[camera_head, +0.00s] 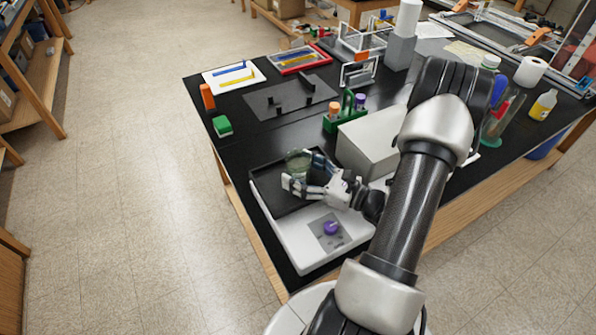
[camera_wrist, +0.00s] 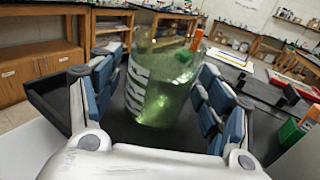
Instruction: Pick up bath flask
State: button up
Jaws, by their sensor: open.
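The bath flask (camera_wrist: 162,85) is a clear glass vessel with greenish liquid and white markings. In the wrist view it stands between the two blue-padded fingers of my gripper (camera_wrist: 158,105), with visible gaps beside it. In the head view the flask (camera_head: 299,161) stands on a black tray-like surface (camera_head: 266,178) near the table's left edge. My gripper (camera_head: 308,178) is open around the flask, with one finger in front and one behind. The flask's base is partly hidden by the gripper.
A white device with a purple knob (camera_head: 331,228) sits just in front. A grey box (camera_head: 372,139) stands to the right, close to my wrist. A green rack (camera_head: 345,110) with capped tubes is behind.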

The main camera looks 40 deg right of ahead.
jog(key=shift+c, duration=0.3)
jog(key=c, duration=1.2)
jog(key=shift+r, duration=0.15)
